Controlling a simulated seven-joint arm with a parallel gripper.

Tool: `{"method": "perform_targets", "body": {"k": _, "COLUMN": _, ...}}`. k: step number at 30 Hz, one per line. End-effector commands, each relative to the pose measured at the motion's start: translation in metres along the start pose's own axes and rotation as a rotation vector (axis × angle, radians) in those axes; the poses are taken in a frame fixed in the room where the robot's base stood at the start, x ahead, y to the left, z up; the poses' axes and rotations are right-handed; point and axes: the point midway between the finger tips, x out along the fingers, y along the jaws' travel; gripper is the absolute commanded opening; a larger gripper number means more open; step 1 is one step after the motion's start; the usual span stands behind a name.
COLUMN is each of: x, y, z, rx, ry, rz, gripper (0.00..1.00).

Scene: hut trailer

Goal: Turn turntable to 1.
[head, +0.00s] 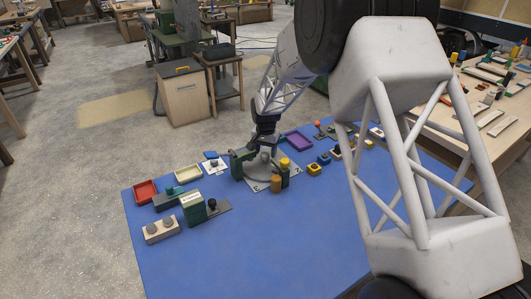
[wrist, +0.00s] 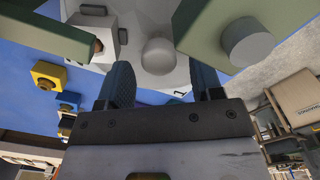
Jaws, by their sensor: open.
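The turntable is a pale grey disc (wrist: 140,22) with a round grey knob (wrist: 159,57) at its middle in the wrist view. In the head view, the turntable (head: 262,172) stands on a light plate on the blue mat, partly hidden by my arm. A green block (wrist: 205,25) with a grey cylinder is at its right; another green block and a pale cube are at its left. A dark mark like a 1 (wrist: 180,93) shows on the plate. My gripper (wrist: 163,82) is open, its dark fingers apart near the knob. Contact cannot be told. It also shows above the turntable in the head view (head: 264,146).
The blue mat (head: 220,255) is clear at the front. A red tray (head: 146,191), a cream tray (head: 188,173), a block with two knobs (head: 161,230) and a green box (head: 193,208) stand left. A purple tray (head: 297,142) and small yellow and blue blocks lie right.

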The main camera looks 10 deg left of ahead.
Motion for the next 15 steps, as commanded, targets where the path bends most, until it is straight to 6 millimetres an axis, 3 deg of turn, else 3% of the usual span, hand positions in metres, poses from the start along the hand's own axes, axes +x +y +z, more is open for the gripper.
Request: {"method": "perform_targets", "body": {"k": 15, "x": -0.06, "y": 0.0, "z": 0.0, "rx": 0.0, "ry": 0.001, "rz": 0.0, "gripper": 0.6}}
